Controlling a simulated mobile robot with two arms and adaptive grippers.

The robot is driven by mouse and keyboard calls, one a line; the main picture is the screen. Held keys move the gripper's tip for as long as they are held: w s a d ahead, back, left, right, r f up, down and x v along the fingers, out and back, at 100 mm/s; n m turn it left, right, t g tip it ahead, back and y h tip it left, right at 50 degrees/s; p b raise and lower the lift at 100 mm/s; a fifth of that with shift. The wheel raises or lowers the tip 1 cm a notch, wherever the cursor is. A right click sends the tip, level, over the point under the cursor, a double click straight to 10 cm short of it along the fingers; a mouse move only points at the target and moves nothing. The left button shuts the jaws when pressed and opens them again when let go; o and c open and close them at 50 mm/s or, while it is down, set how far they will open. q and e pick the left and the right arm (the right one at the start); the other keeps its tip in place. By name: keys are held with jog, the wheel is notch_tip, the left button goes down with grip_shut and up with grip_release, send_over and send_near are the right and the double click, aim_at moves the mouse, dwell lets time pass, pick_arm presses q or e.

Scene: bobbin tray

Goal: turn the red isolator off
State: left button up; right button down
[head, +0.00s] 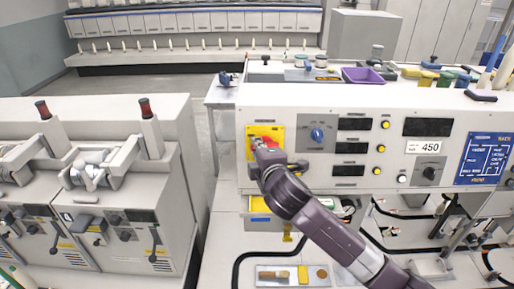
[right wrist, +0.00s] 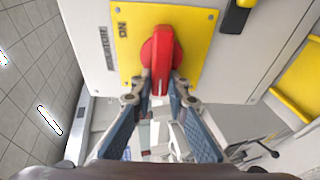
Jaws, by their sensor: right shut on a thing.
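The red isolator (head: 260,140) is a red rotary handle on a yellow plate (head: 251,131) at the left end of the grey machine front. My right gripper (head: 267,150) reaches the handle from the front. Its fingertips (right wrist: 160,92) lie on both sides of the handle's end and are shut on it. In the head view the gripper hides part of the handle. My left gripper is not in view.
A blue knob (head: 317,134) and several displays sit right of the isolator. A purple tray (head: 362,75) stands on the machine top. A separate machine with red-topped posts (head: 145,107) stands at the left, across a narrow gap.

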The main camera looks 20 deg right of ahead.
jog(key=shift+a+f, duration=0.1)
jog(key=shift+f, duration=0.05)
jog(key=c, duration=1.9)
grip_release()
jog(key=shift+s, duration=0.15)
jog(key=v, duration=1.2)
